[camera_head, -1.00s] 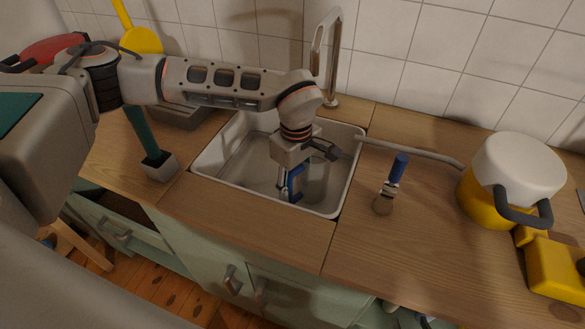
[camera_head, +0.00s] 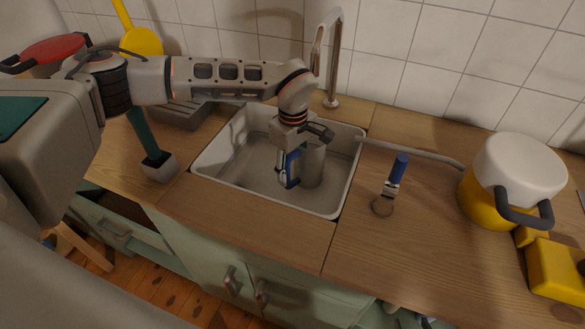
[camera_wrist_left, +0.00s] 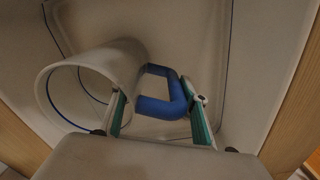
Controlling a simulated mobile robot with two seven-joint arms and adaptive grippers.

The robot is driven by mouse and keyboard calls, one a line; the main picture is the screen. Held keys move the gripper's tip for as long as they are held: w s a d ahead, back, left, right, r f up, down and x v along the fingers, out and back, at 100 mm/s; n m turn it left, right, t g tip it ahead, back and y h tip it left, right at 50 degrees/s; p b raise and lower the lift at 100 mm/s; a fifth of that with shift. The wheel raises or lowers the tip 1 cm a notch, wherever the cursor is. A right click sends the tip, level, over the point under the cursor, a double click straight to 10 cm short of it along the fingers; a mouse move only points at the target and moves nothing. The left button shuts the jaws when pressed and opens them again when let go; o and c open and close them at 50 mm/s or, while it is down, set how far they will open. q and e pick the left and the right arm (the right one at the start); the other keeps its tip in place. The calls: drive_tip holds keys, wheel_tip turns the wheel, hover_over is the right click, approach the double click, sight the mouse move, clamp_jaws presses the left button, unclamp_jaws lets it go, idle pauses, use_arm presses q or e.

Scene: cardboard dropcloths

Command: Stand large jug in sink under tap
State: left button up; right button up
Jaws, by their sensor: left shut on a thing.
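The large jug, a pale grey cylinder (camera_head: 313,165) with a blue handle, is inside the white sink (camera_head: 225,178), right of its middle. It looks about upright; I cannot tell whether its base touches the sink floor. My left gripper (camera_head: 288,176) reaches down into the sink and is shut on the blue handle. In the left wrist view the jug's open mouth (camera_wrist_left: 88,85) is at the left, and the handle (camera_wrist_left: 163,106) lies between the fingers (camera_wrist_left: 155,92). The metal tap (camera_head: 333,65) stands behind the sink, its spout high above the jug. My right gripper is not visible.
A yellow pot with white top (camera_head: 515,170) is farther right. A green-handled tool (camera_head: 150,145) stands left of the sink. The front counter strip is clear.

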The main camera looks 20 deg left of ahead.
use_arm(q)
drive_tip(key=o, duration=1.2)
drive_tip(key=shift+f, duration=0.1)
drive_tip(key=shift+o, duration=0.2)
wheel_tip(320, 180, up, 12)
drive_tip(key=shift+p, duration=0.35)
drive_tip(key=shift+r, duration=0.2)
